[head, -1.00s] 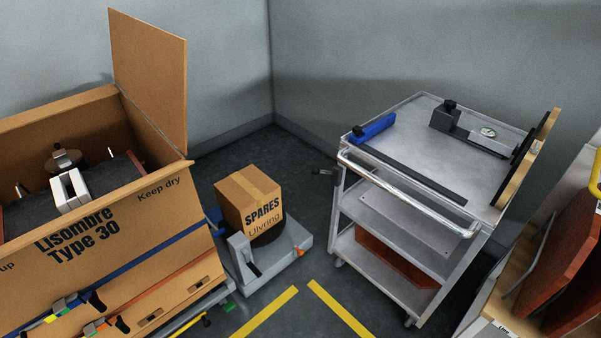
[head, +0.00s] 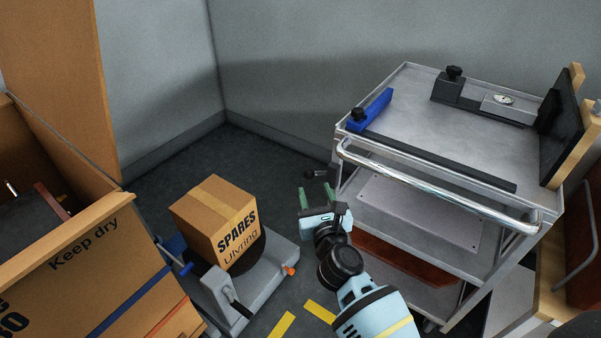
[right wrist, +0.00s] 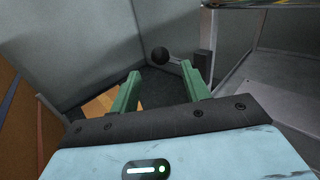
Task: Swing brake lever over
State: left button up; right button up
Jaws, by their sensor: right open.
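The brake lever (head: 316,174) is a short dark arm with a black round knob, on the left post of the grey trolley (head: 425,120). In the right wrist view the knob (right wrist: 160,55) appears just beyond and between the fingertips, with its arm running right to a dark bracket (right wrist: 203,64). My right gripper (head: 316,195) is open, with green fingers pointing toward the lever. In the right wrist view the gripper (right wrist: 160,72) has nothing between its fingers, and I see no clear contact with the knob. My left gripper is not in view.
A SPARES carton (head: 215,215) sits on a grey base (head: 265,275) left of my right arm. A large open crate (head: 90,265) stands at far left. The trolley's chrome handle (head: 440,185) runs along its near side. Bare floor (head: 235,150) lies behind the SPARES carton.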

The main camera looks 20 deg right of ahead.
aim_at(311, 178)
jog(key=w, duration=0.2)
jog(key=w+b, duration=0.2)
jog(key=w, duration=0.1)
jog(key=shift+w+d, duration=0.35)
jog(key=shift+d, duration=0.05)
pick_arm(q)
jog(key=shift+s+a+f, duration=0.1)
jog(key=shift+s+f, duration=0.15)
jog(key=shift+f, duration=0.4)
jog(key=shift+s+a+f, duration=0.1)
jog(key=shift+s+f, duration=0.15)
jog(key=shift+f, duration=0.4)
pick_arm(e)
jog(key=shift+w, duration=0.95)
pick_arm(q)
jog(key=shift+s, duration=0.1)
pick_arm(e)
jog(key=shift+c, duration=0.4)
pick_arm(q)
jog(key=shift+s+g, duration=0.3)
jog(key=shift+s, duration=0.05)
pick_arm(e)
grip_shut()
